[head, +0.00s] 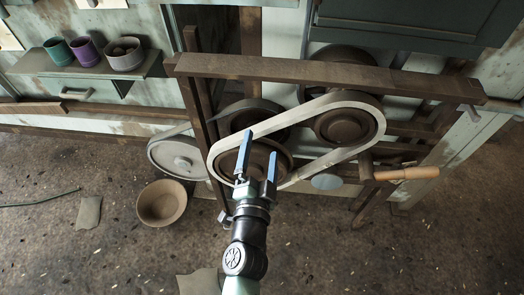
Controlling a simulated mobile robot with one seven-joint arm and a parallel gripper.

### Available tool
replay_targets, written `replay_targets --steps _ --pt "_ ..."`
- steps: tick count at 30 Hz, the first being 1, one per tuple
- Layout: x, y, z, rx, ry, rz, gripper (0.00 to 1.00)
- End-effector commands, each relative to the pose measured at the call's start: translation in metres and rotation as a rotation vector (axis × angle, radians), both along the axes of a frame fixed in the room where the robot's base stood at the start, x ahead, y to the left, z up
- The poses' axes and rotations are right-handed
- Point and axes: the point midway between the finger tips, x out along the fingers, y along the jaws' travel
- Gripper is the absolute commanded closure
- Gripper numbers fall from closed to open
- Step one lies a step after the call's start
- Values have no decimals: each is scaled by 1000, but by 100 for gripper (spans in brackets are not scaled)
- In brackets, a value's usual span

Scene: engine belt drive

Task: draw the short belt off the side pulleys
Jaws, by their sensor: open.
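A pale belt (297,116) loops around two brown pulleys, a lower left one (262,165) and an upper right one (345,126). It slants up to the right and looks taut. A second, thin belt seems to run from the pale grey pulley (178,158) at left toward a dark pulley (250,113) behind the pale belt; much of it is hidden. I cannot tell for sure which belt is the short one. My gripper (260,144) is open, its two blue fingers in front of the lower left brown pulley. I see nothing held; whether it touches the belt is unclear.
A rusty beam (320,74) crosses above the pulleys, with an upright post (198,110) at left. A wooden-handled tool or crank (405,173) juts out at right. A bowl (162,202) sits on the floor. Cups (88,51) stand on a shelf at upper left.

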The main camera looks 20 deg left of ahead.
Motion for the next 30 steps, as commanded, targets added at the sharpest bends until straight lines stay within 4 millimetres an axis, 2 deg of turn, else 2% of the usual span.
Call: replay_targets --steps 4,12,18,30 --pt "10 3 0 3 3 -1 0" --pt "44 12 1 1 1 -1 0" --pt "63 18 0 0 1 1 0" --pt "70 20 -1 2 2 0 0"
